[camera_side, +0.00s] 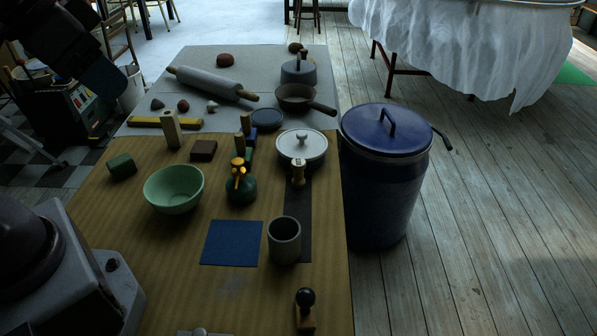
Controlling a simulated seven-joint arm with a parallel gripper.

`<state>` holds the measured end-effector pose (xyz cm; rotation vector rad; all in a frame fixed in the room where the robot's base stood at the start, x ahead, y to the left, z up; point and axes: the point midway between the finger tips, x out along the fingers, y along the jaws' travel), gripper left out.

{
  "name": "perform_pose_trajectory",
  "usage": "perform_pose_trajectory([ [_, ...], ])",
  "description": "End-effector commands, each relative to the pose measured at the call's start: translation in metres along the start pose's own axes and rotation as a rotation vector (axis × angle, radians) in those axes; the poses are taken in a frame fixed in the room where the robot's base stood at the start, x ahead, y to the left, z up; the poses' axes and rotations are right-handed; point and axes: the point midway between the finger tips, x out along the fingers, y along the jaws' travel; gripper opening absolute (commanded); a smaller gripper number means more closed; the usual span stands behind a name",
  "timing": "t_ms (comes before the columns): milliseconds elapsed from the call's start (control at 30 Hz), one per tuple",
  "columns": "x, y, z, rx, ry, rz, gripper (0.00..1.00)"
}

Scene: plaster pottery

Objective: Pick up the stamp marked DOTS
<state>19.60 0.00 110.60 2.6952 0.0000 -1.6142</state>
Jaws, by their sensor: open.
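Several stamp-like pieces with upright handles stand on the table. One has a black ball knob on a brown wooden base (305,312) at the front right. A pale wooden one (298,174) stands on the dark strip before the white lidded pot. A tall pale wooden block (171,130) stands behind the bowl, and smaller wooden pieces (245,122) stand at the middle. No marking is legible, so I cannot tell which is marked DOTS. A dark part of my arm shows at the top left; my gripper's fingers are not in view.
A green bowl (174,188), green bottle (241,190), grey cup (284,240) and blue mat (232,243) occupy the middle. A white lidded pot (302,148), pan (297,99) and rolling pin (212,83) are farther back. A blue bin (384,190) stands beside the table's right edge.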

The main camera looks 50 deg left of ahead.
Motion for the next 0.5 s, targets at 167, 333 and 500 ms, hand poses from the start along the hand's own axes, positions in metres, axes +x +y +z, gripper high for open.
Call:
perform_pose_trajectory([
  [167,0.0000,0.0000,0.0000,0.000,0.000,0.000,0.64],
  [333,0.0000,0.0000,0.0000,0.000,0.000,0.000,0.64],
  [500,0.0040,0.0050,0.0009,0.022,-0.020,0.012,0.64],
])
